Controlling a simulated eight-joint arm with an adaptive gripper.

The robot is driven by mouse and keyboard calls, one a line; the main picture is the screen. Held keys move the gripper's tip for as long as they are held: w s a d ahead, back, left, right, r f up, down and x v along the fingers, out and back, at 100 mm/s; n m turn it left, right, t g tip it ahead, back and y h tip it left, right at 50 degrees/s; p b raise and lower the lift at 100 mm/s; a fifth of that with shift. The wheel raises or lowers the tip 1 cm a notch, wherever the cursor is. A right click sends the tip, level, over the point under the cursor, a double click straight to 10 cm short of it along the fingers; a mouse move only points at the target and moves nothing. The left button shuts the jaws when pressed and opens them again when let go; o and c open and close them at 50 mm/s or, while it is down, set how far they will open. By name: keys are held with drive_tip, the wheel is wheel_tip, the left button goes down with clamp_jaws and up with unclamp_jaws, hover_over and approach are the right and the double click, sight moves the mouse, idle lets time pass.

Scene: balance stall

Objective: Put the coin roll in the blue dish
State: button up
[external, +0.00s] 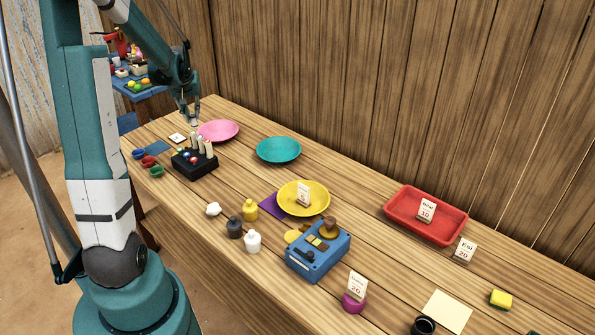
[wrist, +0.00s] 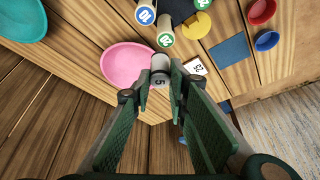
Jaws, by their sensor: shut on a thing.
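My gripper (wrist: 160,84) is shut on a coin roll marked 5 (wrist: 159,68), which sits between its fingertips in the wrist view. In the external view my gripper (external: 190,117) is at the far end of the table, above the surface near the pink plate and the black rack. The small blue dish (external: 138,154) stands at the table's left edge, beside a red and a green dish. It also shows in the wrist view (wrist: 267,40), to the right of my gripper and apart from it.
A black rack (external: 195,163) holds other upright rolls. A pink plate (external: 218,130), a small white card (external: 177,138) and a flat blue square (external: 157,147) lie nearby. The red dish (external: 149,161) and green dish (external: 156,171) are close to the blue one.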

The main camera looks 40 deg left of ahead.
drive_tip(key=s+a+n+g, duration=0.3)
drive_tip(key=s+a+n, duration=0.5)
drive_tip(key=s+a, duration=1.1)
drive_tip(key=shift+y, duration=0.5)
drive_tip(key=shift+d+x, duration=0.2)
drive_tip(key=shift+x, duration=0.85)
drive_tip(key=shift+d+x, duration=0.2)
drive_tip(key=shift+x, duration=0.85)
drive_tip(key=shift+s+f, duration=0.1)
drive_tip(key=shift+f, duration=0.15)
wheel_tip(320, 180, down, 6)
drive_tip(key=shift+b, duration=0.35)
drive_tip(key=shift+f, duration=0.15)
drive_tip(key=shift+f, duration=1.75)
drive_tip(key=shift+f+b, duration=0.1)
drive_tip(key=shift+b, duration=0.25)
